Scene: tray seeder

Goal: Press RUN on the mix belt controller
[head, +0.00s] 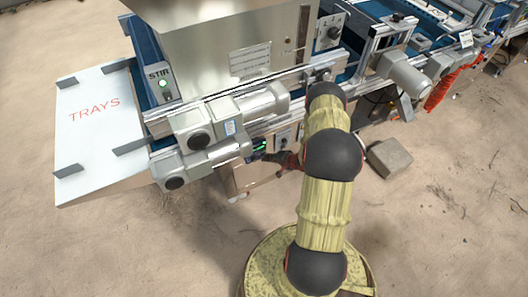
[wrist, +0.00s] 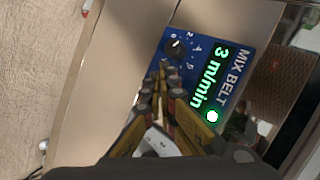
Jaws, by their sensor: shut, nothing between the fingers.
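The mix belt controller is a blue panel (wrist: 205,45) marked MIX BELT in the wrist view, turned on its side. Its black display glows green with "3 m/min" (wrist: 209,77). A dial (wrist: 174,46) with numbers sits at its upper left. A round green button (wrist: 212,116) is lit at the lower right; no RUN label is readable. In the head view the controller (head: 259,145) shows small, close to my arm, partly hidden.
Silver motors (head: 215,130) stick out left of the controller. A hopper (head: 235,45) stands above, with a STIR box (head: 161,83) to the left. A TRAYS shelf (head: 95,130) juts out at left. A grey block (head: 389,158) lies on the ground to the right.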

